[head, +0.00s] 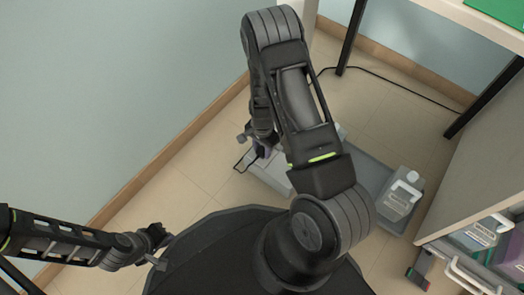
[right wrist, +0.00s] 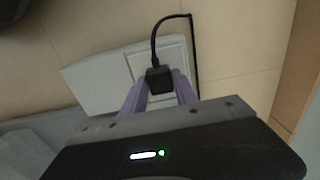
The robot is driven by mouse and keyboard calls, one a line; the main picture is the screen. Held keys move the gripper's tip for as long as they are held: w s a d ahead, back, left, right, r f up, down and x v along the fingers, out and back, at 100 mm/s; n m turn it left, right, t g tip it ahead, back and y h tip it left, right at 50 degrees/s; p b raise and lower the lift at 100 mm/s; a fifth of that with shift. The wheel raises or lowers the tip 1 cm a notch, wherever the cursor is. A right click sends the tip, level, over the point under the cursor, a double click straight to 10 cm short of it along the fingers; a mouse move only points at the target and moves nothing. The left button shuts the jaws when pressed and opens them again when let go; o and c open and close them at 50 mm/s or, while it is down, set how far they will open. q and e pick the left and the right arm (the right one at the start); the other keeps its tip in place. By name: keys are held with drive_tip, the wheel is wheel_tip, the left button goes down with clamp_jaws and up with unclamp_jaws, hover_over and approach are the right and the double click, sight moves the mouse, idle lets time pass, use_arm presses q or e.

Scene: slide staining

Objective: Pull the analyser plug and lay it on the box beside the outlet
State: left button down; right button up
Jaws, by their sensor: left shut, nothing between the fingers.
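The black analyser plug (right wrist: 159,80) sits between the two purple fingers of my right gripper (right wrist: 160,88) in the right wrist view, and the fingers appear closed on its sides. Its cord loops up and over to the right. A pale, flat-topped box (right wrist: 95,82) lies behind and below the plug; I cannot tell whether they touch. My left gripper (head: 158,245) is shut and empty at the lower left.
A grey tray (head: 366,172) on the floor holds a white-capped bottle (head: 400,195). A bench with a drawer of bottles (head: 480,238) stands at the right. A black cable (head: 405,88) runs along the floor. The wall (head: 110,90) borders the left; tiled floor before it is clear.

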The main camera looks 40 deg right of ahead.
sight(262, 150)
clamp_jaws()
drive_tip(key=shift+r, duration=0.15)
idle(0.4)
drive_tip(key=shift+r+p, duration=2.6)
drive_tip(key=shift+r, duration=0.3)
